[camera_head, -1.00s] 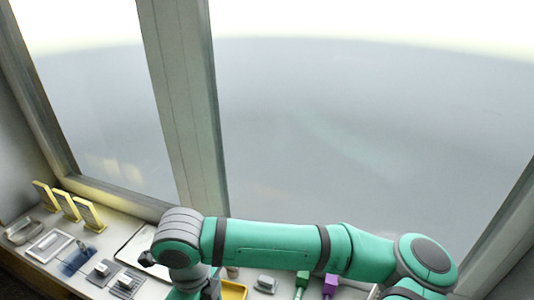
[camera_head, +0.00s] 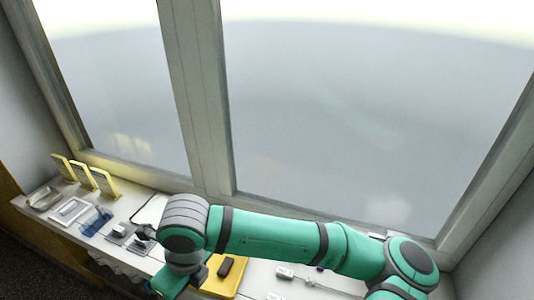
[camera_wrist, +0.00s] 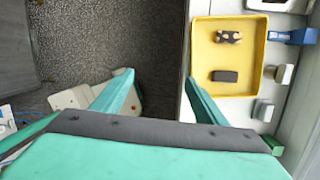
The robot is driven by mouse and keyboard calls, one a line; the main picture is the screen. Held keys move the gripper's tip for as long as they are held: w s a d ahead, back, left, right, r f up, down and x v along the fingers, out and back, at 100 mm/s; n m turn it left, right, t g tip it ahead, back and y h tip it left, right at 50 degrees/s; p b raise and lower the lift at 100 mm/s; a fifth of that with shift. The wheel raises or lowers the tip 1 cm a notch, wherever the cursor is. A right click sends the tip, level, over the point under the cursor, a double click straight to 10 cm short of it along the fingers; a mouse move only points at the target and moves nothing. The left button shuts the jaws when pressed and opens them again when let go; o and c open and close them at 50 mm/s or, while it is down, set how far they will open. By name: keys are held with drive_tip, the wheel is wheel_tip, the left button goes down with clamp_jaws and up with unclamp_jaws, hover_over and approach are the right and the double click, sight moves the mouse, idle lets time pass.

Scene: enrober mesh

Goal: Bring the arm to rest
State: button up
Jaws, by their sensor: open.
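My gripper (camera_wrist: 159,77) is open in the wrist view, its two green fingers spread wide with nothing between them. It hangs over the dark floor just left of the white counter's edge, and the right finger is close to that edge. In the head view my green arm stretches across the lower part of the picture, bent down at its left end. The gripper itself cannot be made out clearly there.
A yellow tray (camera_wrist: 197,50) on the counter holds a plain dark bar (camera_wrist: 225,76) and a patterned bar (camera_wrist: 228,37). Yellow frames (camera_head: 104,182) stand at the counter's far left, before large windows. Small grey blocks (camera_wrist: 264,110) lie right of the tray.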

drive_tip(key=a+r+m+y, duration=0.4)
drive_tip(key=a+y, duration=0.1)
drive_tip(key=a, duration=0.3)
drive_tip(key=a+r+m+y, duration=0.3)
drive_tip(key=a+r+y, duration=0.15)
drive_tip(key=a, duration=0.35)
drive_tip(key=w+r+m+t+y, duration=0.6)
drive_tip(key=m+t, duration=0.2)
drive_tip(key=m, duration=0.5)
drive_tip(key=s+d+f+m+t+h, duration=0.1)
drive_tip(key=d+f+m+t+h, duration=1)
drive_tip(key=d+f+m, duration=1)
drive_tip(key=s+d+f+m+g+h, duration=0.1)
drive_tip(key=s+d+f+m+h, duration=0.1)
drive_tip(key=s, duration=0.6)
drive_tip(key=s+d+f+m+g+h, duration=0.1)
drive_tip(key=s+d+f+m+h, duration=0.1)
drive_tip(key=s+d, duration=0.4)
drive_tip(key=s+d+f+m+g+h, duration=0.1)
drive_tip(key=s+d+f+m+h, duration=0.2)
drive_tip(key=s, duration=0.8)
wheel_tip(320, 180, down, 2)
drive_tip(key=shift+s+d+f+m+g, duration=0.1)
drive_tip(key=shift+s+d+m+g, duration=0.25)
drive_tip(key=shift+d, duration=0.7)
